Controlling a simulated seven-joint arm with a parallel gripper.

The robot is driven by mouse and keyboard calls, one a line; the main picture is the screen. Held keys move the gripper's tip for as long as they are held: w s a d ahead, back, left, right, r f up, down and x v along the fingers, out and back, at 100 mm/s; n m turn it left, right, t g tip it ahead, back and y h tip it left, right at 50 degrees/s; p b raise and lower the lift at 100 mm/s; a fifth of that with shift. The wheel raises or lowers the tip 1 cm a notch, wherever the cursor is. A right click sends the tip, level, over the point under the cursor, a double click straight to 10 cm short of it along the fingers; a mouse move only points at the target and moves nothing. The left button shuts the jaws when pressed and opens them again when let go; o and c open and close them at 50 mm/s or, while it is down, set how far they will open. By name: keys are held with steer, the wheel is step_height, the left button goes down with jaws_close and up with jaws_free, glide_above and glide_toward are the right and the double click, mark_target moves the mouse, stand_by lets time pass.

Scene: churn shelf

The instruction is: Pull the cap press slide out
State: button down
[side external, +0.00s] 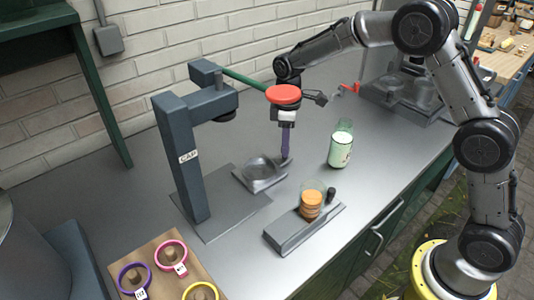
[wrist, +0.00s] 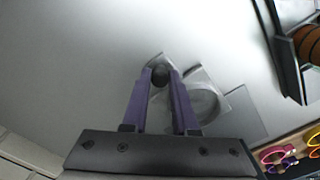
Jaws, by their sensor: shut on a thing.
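The cap press (side external: 182,155) is a blue-grey column marked CAP, with an overhanging head and a grey base plate. Its slide (side external: 248,181) is a grey plate with a round dish, at the right edge of the base, out from beneath the head. The slide also shows in the wrist view (wrist: 222,98). My gripper (side external: 286,155) points down at the slide's far right end. In the wrist view, its purple fingers (wrist: 161,76) are shut on the slide's dark round knob (wrist: 160,78). The fingers mostly hide the knob in the side external view.
A green-labelled jar (side external: 340,150) stands right of the slide. A grey fixture (side external: 290,236) in front holds a glass with orange-brown discs. A brown board (side external: 152,258) with coloured rings is at front left. The press's green lever (side external: 243,79) reaches toward my wrist. Bare counter lies between.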

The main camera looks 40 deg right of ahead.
steer(key=d, duration=0.3)
steer(key=c, duration=0.7)
jaws_free()
steer(key=shift+a, duration=0.1)
steer(key=shift+r, duration=0.1)
step_height(320, 180, up, 14)
steer(key=shift+f, duration=0.15)
